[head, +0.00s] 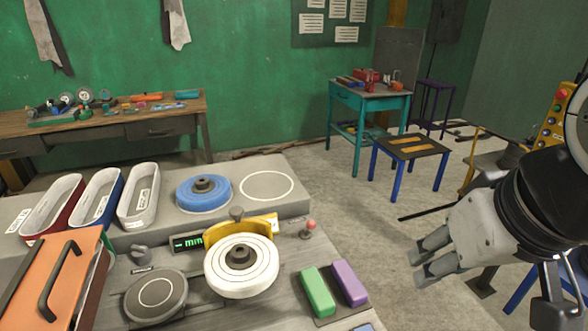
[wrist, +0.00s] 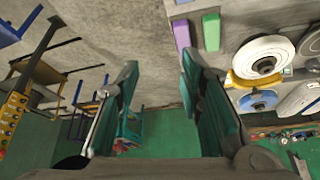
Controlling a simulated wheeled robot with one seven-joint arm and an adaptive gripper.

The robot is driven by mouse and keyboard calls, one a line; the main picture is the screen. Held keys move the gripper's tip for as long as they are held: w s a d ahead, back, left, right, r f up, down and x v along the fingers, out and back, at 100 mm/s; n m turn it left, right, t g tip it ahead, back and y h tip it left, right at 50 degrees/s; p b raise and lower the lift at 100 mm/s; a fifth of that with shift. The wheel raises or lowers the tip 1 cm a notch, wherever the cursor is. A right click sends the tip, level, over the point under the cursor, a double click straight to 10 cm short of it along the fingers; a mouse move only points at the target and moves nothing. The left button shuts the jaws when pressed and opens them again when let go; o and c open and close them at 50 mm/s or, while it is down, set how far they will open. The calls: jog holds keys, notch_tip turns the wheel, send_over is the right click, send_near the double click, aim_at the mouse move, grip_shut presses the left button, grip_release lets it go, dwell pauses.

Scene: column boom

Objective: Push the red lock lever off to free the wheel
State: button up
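The white wheel (head: 222,275) with a dark hub sits on the grey bench in the head view, against a yellow curved piece (head: 262,224). A small lever with a red knob (head: 310,225) stands just right of the yellow piece. The white wheel also shows in the wrist view (wrist: 262,47), at upper right; I cannot make out the red lever there. My gripper (head: 418,264) is right of the bench, well apart from the lever and wheel. Its fingers are spread with nothing between them, as the wrist view also shows (wrist: 160,68).
A green block (head: 318,292) and a purple block (head: 350,283) lie at the bench's right edge, between my gripper and the wheel. Open floor lies beyond the bench's right edge.

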jog(key=shift+w+a+r+m, duration=0.1)
jog(key=shift+w+m, duration=0.1)
jog(key=shift+m, duration=0.1)
jog(key=c, duration=0.4)
jog(key=w+a+m, duration=0.1)
jog(key=m, duration=0.1)
jog(key=w+a+r+m+y+p, duration=0.1)
jog(key=w+m, duration=0.1)
jog(key=w+m+p, duration=0.1)
jog(key=shift+w+a+r+m+g+y, duration=0.15)
jog(key=shift+w+a+m+g+y, duration=0.15)
jog(key=shift+a+m+g+y, duration=0.1)
grip_shut()
jog(key=w+a+f+m+p, duration=0.3)
jog(key=w+f+m, duration=0.2)
jog(key=m, duration=0.7)
jog(key=w+a+f+m+h+p, duration=0.1)
jog(key=w+a+f+m+p, duration=0.3)
jog(key=w+m, duration=0.6)
jog(key=shift+a+f+m, duration=0.25)
jog(key=shift+f+m, duration=0.35)
jog(key=shift+m, duration=0.6)
